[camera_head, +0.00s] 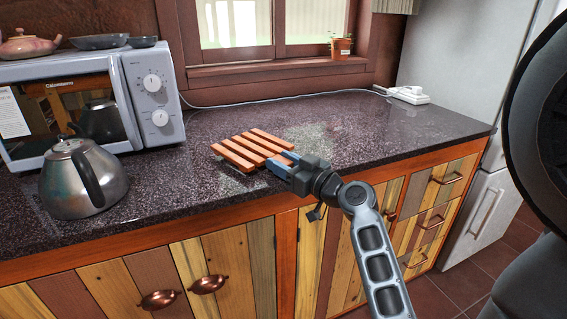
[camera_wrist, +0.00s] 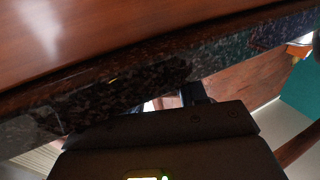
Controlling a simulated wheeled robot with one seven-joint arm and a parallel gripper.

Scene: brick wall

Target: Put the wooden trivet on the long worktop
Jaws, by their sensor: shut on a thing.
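The wooden trivet (camera_head: 248,148), made of orange-brown slats, is at the front middle of the long worktop (camera_head: 350,128), a dark speckled stone counter. My gripper (camera_head: 280,162) is shut on the trivet's right end. The trivet looks flat and at or just above the worktop surface; I cannot tell whether it touches. In the wrist view the trivet (camera_wrist: 120,30) shows as a large reddish-brown surface across the top, very close to the camera. The fingertips are mostly hidden there.
A metal kettle (camera_head: 84,180) stands at the left front, before a microwave (camera_head: 150,95). A white power strip (camera_head: 408,95) with a cable lies at the back right. A potted plant (camera_head: 341,46) is on the sill. The worktop right of the trivet is clear.

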